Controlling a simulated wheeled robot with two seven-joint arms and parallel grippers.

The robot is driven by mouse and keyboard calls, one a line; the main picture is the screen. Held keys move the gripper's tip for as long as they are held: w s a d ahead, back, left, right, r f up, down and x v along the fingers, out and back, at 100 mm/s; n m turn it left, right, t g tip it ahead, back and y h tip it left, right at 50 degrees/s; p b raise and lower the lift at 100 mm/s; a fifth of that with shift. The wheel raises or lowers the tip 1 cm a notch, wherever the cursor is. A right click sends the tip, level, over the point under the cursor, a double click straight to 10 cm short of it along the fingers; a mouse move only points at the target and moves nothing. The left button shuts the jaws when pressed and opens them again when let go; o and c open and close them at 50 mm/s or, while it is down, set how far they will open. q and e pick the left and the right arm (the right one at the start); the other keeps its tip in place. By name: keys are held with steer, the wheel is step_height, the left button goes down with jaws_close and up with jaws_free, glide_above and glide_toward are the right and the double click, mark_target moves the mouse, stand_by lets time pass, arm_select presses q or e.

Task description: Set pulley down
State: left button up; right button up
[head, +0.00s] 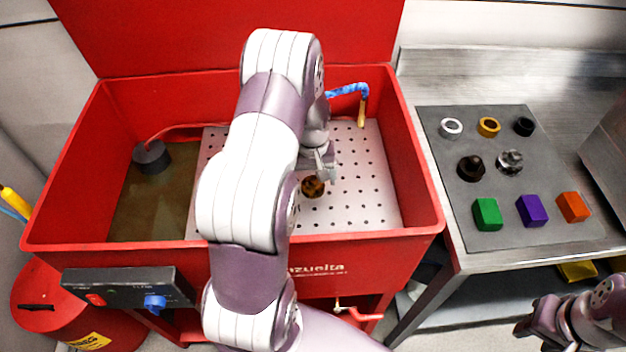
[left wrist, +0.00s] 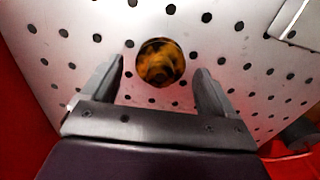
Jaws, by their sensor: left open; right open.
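The pulley, a small brown and amber round piece (head: 313,187), rests on the perforated metal plate (head: 362,195) inside the red wash basin. In the left wrist view the pulley (left wrist: 160,62) lies on the plate just beyond and between the fingertips. My left gripper (head: 322,172) is open above the plate, close to the pulley; its two fingers (left wrist: 161,75) are spread and apart from it. My left arm hides part of the plate and basin. My right gripper (head: 530,328) is at the lower right, open and empty, away from the basin.
The red basin's walls (head: 428,190) and raised lid surround the plate. A blue hose with a brass nozzle (head: 361,105) hangs at the back. On the steel table, a grey mat (head: 545,150) carries rings, dark and metallic parts, and green, purple and orange blocks.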

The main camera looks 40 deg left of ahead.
mark_target(312, 179)
arm_select(q)
step_height(312, 179, up, 10)
steer(key=shift+r, duration=0.2)
